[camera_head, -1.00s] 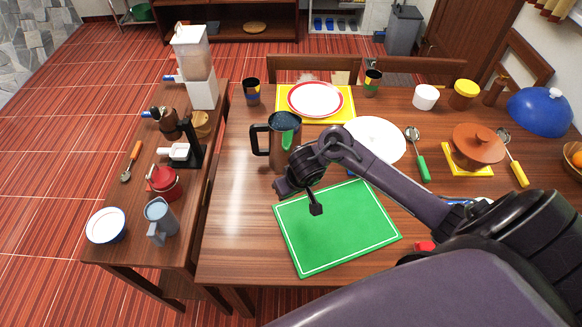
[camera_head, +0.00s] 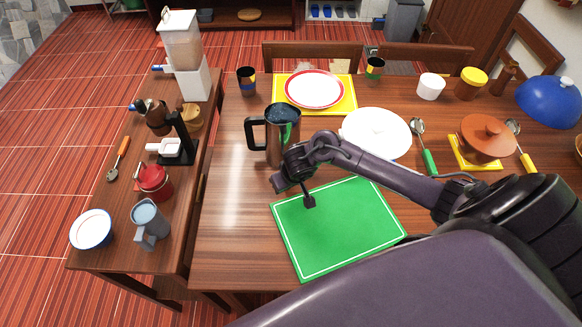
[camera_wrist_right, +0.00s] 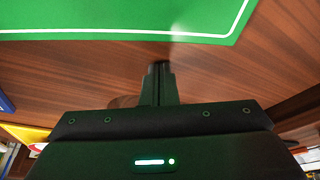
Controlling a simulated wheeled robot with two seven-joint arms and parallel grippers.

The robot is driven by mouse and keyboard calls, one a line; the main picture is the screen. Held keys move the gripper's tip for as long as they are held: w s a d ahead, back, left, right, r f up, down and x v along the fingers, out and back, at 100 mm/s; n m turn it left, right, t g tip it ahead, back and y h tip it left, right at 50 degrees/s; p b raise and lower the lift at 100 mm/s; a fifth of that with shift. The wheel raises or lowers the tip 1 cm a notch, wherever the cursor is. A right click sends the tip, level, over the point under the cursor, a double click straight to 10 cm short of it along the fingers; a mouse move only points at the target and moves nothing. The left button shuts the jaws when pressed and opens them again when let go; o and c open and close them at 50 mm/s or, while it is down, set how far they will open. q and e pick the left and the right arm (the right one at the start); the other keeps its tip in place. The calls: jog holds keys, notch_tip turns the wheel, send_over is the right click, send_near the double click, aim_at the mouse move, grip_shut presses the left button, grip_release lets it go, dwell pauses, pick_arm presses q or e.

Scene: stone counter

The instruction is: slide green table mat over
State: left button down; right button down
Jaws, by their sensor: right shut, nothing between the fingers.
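The green table mat (camera_head: 345,235) with a white border line lies flat on the wooden dining table, near its front edge. My right arm reaches in from the right over the mat. Its gripper (camera_head: 309,202) points down at the mat's far left part, shut and empty; I cannot tell whether the tips touch the mat. In the right wrist view the shut fingers (camera_wrist_right: 159,72) show against brown wood, with the green mat (camera_wrist_right: 120,15) across the top. My left gripper is not in view.
A tall dark pitcher (camera_head: 281,150) stands just beyond the mat's far left corner. A white plate or lid (camera_head: 378,130) and a green-handled spoon (camera_head: 424,148) lie beyond the mat. Bare table (camera_head: 235,225) lies left of the mat. A side table (camera_head: 120,205) holds kitchenware.

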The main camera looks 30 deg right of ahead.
aim_at(301, 207)
jog(key=shift+s+r, duration=0.2)
jog(key=shift+s, duration=0.95)
jog(key=shift+f, duration=0.1)
jog(key=s+p, duration=0.4)
jog(key=s, duration=0.1)
jog(key=shift+s+a, duration=0.1)
jog(key=shift+s, duration=0.55)
jog(key=shift+w, duration=0.1)
